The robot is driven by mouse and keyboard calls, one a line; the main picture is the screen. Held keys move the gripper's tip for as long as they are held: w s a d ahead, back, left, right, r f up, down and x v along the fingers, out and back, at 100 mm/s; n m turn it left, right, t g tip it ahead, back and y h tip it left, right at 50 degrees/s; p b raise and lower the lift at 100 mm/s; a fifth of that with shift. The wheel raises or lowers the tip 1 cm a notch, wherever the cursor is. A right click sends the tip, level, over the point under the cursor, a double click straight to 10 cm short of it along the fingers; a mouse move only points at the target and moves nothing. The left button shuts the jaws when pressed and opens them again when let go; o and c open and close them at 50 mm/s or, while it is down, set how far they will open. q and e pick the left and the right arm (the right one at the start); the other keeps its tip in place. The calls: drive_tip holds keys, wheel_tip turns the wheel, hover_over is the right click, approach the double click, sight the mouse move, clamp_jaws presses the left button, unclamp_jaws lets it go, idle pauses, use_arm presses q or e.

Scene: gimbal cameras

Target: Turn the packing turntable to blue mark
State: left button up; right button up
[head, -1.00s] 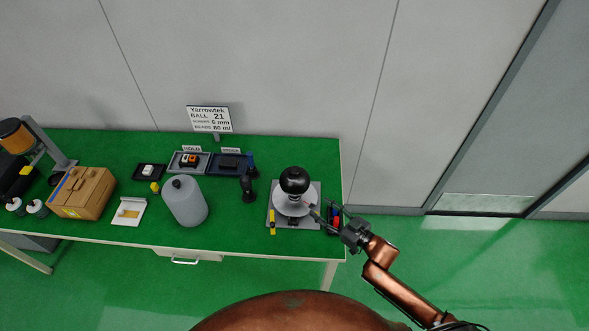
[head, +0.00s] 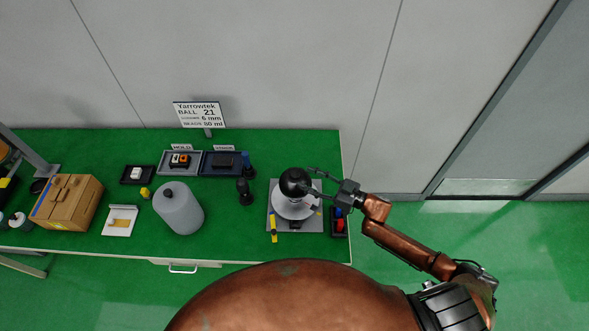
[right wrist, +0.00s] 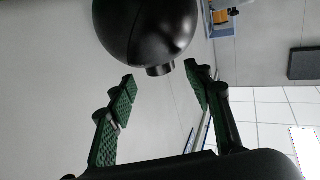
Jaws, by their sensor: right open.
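The turntable is a pale round disc (head: 293,209) on a grey square base plate (head: 312,224), near the right end of the green table. A glossy black ball (head: 294,181) sits on top of it. In the right wrist view the ball (right wrist: 145,25) shows a short black stub on its lower side. My right gripper (head: 313,181) is at the right of the ball in the head view, its fingers spread. In the right wrist view the open fingers (right wrist: 160,74) are empty, with the ball beyond their tips. I cannot make out a blue mark on the turntable. My left gripper is not in view.
A small dark tray (head: 340,234) with red and blue pieces stands right of the base. A yellow-and-black stick (head: 273,229) lies at its left. A grey canister (head: 179,210), a black stand (head: 244,191) and a wooden box (head: 68,202) stand further left.

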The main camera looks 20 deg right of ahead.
sight(301, 176)
drive_tip(key=x, duration=0.4)
drive_tip(key=shift+a+r+p, duration=0.1)
drive_tip(key=shift+p, duration=0.25)
drive_tip(key=shift+w+a, duration=0.25)
drive_tip(key=shift+w, duration=0.1)
drive_tip(key=shift+w+a, duration=0.1)
drive_tip(key=shift+a, duration=0.05)
drive_tip(key=c, duration=0.7)
clamp_jaws()
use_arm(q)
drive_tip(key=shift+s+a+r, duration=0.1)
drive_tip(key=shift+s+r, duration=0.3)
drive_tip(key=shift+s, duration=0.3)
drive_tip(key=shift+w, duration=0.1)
